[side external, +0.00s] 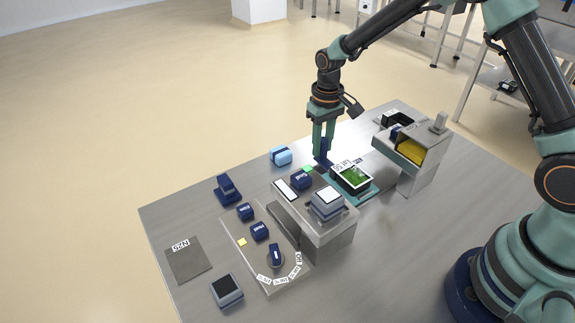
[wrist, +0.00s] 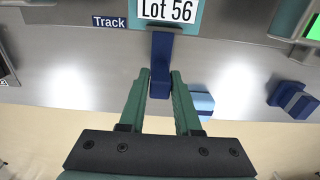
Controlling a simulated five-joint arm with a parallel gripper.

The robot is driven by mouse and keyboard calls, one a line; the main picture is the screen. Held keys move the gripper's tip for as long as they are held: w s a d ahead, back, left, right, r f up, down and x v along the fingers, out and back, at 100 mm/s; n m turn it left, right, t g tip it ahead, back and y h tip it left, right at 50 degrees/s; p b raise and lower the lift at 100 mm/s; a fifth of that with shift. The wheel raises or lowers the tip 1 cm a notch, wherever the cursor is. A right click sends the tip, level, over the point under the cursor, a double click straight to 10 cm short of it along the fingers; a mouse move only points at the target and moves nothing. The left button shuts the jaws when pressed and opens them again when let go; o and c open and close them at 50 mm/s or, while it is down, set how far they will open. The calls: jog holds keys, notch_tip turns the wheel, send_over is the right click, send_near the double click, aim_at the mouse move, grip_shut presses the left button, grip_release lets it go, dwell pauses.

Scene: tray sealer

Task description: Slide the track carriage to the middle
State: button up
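A grey housing (side external: 340,238) with a grey block on top stands left of the carriage. A station with a yellow panel (side external: 411,151) stands right. A light-blue block (side external: 281,156) lies near the table's far edge. A panel with blue knobs (side external: 259,231) is at the left.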

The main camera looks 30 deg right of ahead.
jog(key=shift+o, duration=1)
jog(key=shift+r, duration=3.5)
jog(key=shift+r, duration=0.15)
jog(key=s+d+r+t, duration=0.2)
jog(key=s+r, duration=0.5)
jog(key=r, duration=0.3)
jog(key=s+d+r+t, duration=0.1)
jog(key=s+r+t, duration=0.2)
jog(key=s, duration=0.8)
jog(key=shift+r+t, duration=0.3)
jog(key=shift+r, duration=0.25)
